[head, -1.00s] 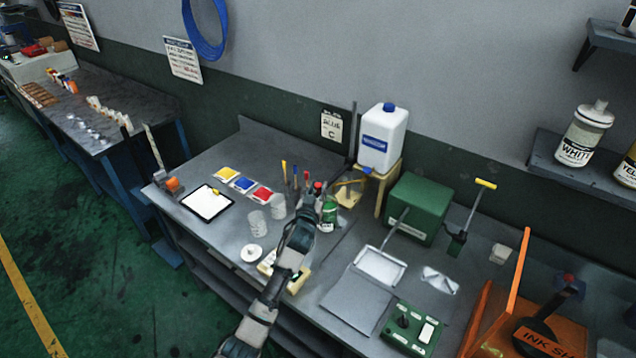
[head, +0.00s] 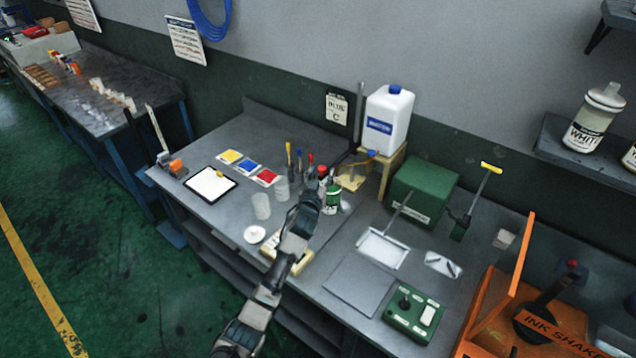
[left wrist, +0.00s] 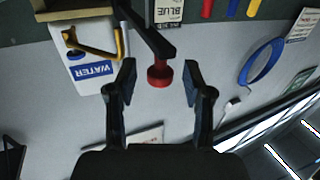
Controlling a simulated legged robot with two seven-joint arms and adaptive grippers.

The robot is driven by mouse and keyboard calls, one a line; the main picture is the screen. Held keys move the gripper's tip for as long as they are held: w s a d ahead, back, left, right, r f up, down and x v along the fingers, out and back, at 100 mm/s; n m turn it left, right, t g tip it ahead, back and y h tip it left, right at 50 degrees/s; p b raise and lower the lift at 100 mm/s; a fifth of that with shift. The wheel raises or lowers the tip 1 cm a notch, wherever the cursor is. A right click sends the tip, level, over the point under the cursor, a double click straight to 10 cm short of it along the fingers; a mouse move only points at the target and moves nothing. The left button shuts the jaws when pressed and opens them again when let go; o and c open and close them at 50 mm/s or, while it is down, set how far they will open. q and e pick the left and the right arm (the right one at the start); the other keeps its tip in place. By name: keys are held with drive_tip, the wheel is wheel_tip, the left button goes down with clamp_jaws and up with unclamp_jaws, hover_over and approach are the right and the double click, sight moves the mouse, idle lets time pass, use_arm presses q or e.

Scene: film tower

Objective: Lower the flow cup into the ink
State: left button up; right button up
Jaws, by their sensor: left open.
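My left gripper (head: 314,192) is over the bench, beside a small green can (head: 333,200) with a pale label. A red knob (head: 322,172) shows just above the gripper. In the left wrist view the open fingers (left wrist: 158,92) stand either side of the red knob (left wrist: 160,74), which ends a black arm (left wrist: 148,35). A gap shows between the knob and each finger. I cannot make out the flow cup for certain, nor the ink surface. My right gripper is not in view.
A white water jug (head: 388,118) stands on a wooden stand behind the gripper. Upright tools (head: 298,160), two clear cups (head: 262,206) and a green box (head: 421,190) are near. An orange ink shaker (head: 552,325) stands at right. The grey mat (head: 358,284) is bare.

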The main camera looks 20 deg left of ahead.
use_arm(q)
drive_tip(key=s, duration=1.1)
drive_tip(key=shift+s+d, duration=0.2)
drive_tip(key=shift+d, duration=0.05)
drive_tip(key=shift+f, duration=0.15)
